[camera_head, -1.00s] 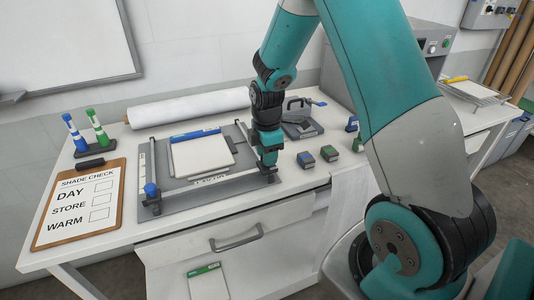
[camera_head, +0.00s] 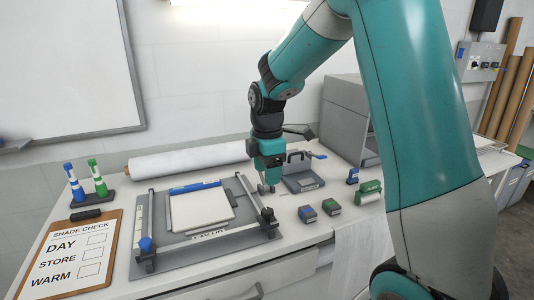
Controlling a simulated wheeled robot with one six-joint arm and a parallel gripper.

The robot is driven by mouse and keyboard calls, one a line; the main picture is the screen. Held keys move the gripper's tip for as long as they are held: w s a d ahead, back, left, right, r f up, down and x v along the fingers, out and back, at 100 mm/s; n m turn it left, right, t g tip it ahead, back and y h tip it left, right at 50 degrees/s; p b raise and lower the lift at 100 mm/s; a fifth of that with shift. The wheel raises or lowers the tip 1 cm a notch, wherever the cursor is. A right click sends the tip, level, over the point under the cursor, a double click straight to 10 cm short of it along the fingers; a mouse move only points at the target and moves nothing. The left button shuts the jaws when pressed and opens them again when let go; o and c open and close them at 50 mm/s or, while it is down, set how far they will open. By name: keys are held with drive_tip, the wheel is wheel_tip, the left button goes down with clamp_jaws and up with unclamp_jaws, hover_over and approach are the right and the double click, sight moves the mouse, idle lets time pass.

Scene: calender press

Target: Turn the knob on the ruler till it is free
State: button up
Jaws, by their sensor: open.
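The ruler (camera_head: 205,248) is a grey bar along the front of a grey board (camera_head: 180,238), lying across two side rails. A blue knob (camera_head: 146,243) stands upright at its left end. At its right end is a dark knob or clamp (camera_head: 267,214); I cannot tell whether it is loose. My gripper (camera_head: 266,188) points down, open, above and behind that right end, apart from it. Nothing shows between its fingers. A white sheet (camera_head: 202,210) with a blue strip lies on the board.
A clipboard (camera_head: 70,255) and two markers (camera_head: 85,180) in a holder are on the left. A white roll (camera_head: 190,160) lies behind.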

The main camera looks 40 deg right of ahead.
wheel_tip(320, 180, up, 6)
drive_tip(key=shift+f, duration=0.15)
idle(0.5)
